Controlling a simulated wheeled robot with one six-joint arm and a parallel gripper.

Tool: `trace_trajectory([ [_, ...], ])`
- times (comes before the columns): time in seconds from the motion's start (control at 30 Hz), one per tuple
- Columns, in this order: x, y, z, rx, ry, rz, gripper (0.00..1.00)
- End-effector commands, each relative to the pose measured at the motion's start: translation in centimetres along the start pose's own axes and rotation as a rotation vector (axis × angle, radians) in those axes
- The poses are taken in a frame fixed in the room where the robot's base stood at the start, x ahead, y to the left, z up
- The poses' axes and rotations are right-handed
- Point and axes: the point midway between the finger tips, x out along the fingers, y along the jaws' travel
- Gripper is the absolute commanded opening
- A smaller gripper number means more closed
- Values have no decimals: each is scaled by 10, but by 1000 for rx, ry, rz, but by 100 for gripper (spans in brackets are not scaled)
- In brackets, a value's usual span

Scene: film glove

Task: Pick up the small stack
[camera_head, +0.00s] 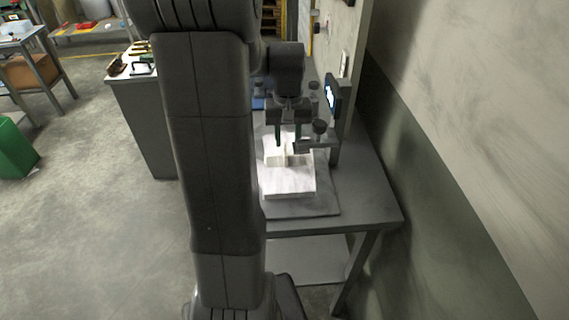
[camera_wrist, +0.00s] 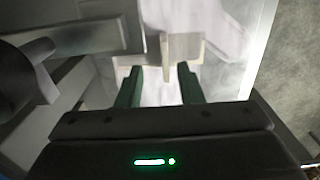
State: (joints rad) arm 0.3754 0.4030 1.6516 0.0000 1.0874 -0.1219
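A pale cream small stack (camera_head: 287,158) rests on a larger bright white block (camera_head: 287,185) on the table. In the wrist view the small stack (camera_wrist: 188,46) shows as a cream piece with an upright strip at its middle, against the glaring white surface (camera_wrist: 222,72). My gripper (camera_head: 291,138) hangs over the far part of the white block. In the wrist view its two green fingertips (camera_wrist: 160,82) are apart, with nothing between them. The small stack appears just beyond the fingertips; I cannot tell the height gap. My arm hides the left side of the table.
A grey table (camera_head: 365,200) bears a dark mat (camera_head: 300,208) under the white block. A dark clamp-like fixture (camera_head: 318,143) and a small screen (camera_head: 331,95) stand close at the right. A wall runs along the right. A cabinet (camera_head: 143,115) stands at the left.

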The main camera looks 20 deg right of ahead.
Motion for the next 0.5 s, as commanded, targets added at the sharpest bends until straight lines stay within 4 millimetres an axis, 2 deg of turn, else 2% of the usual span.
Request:
trace_trajectory([
  [0.17,14,-3,2,-1,-4,-1,34],
  [0.4,48,-7,3,-1,-2,0,34],
  [0.5,54,-6,3,-1,0,0,34],
])
